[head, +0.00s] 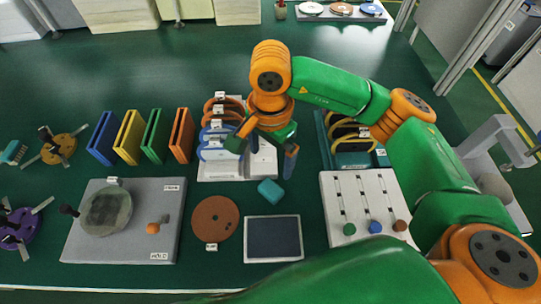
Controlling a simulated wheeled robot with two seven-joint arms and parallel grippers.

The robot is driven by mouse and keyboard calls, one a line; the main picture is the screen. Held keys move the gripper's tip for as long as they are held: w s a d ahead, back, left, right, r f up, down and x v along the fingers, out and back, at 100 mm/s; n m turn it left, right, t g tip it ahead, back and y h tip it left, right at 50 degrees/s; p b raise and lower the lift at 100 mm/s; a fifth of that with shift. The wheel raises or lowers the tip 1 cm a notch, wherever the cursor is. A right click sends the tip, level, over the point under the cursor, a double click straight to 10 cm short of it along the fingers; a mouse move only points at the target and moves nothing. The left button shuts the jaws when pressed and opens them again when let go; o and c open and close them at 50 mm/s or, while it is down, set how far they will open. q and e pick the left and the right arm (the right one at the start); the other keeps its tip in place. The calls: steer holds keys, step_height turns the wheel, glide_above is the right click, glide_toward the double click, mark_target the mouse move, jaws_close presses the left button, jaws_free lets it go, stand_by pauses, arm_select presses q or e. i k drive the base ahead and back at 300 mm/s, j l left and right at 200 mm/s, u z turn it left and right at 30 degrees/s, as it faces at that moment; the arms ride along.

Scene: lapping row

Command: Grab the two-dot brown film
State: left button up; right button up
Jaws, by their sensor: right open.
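Brown films (224,104) stand upright at the back of a pale rack (262,163), with blue films (208,152) in front of them. White tags stand on them, but their marks are too small to read. A round brown disc (213,220) lies flat on the table in front of the rack, with a white tag at its lower edge and small dark marks. I cannot tell which one bears two dots. My right gripper (265,153) is open and empty, pointing down over the right part of the rack, right of the upright films. My left gripper is out of view.
A teal block (270,192) and a dark pad (274,238) lie in front of the rack. Coloured folders (130,137) stand left of it. A grey lapping plate (160,235) is at front left. A slider panel (352,190) and another rack (350,150) are right.

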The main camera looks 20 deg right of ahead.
mark_target(211, 232)
steer(key=k, duration=1.5)
